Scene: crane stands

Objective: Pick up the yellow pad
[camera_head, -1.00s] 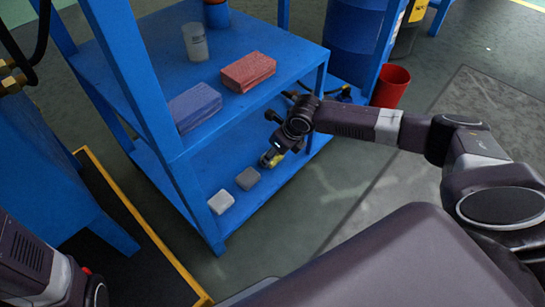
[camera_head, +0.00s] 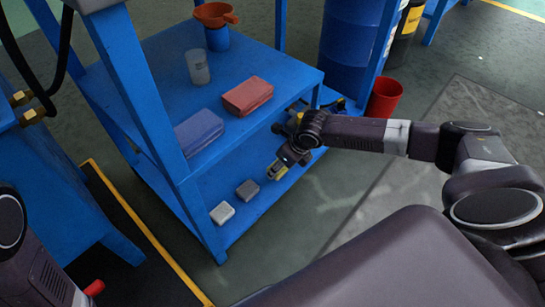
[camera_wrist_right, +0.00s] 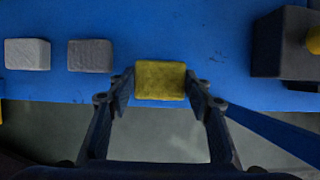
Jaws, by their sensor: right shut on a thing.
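The yellow pad (camera_wrist_right: 160,81) is a small block between the two fingers of my right gripper (camera_wrist_right: 160,88) in the right wrist view, and the fingers are shut on its sides. In the head view the right gripper (camera_head: 277,170) is at the front edge of the lower shelf, with a bit of the yellow pad (camera_head: 280,174) showing at its tip. Whether the pad still touches the shelf cannot be told. The left arm shows at the lower left of the head view, but its gripper is out of view.
A grey pad (camera_head: 248,190) and a white pad (camera_head: 222,213) lie on the lower shelf (camera_head: 215,185). The upper shelf (camera_head: 235,133) above holds a blue stack (camera_head: 198,131), a red stack (camera_head: 247,96) and a clear cup (camera_head: 197,66). A red bucket (camera_head: 385,98) stands to the right.

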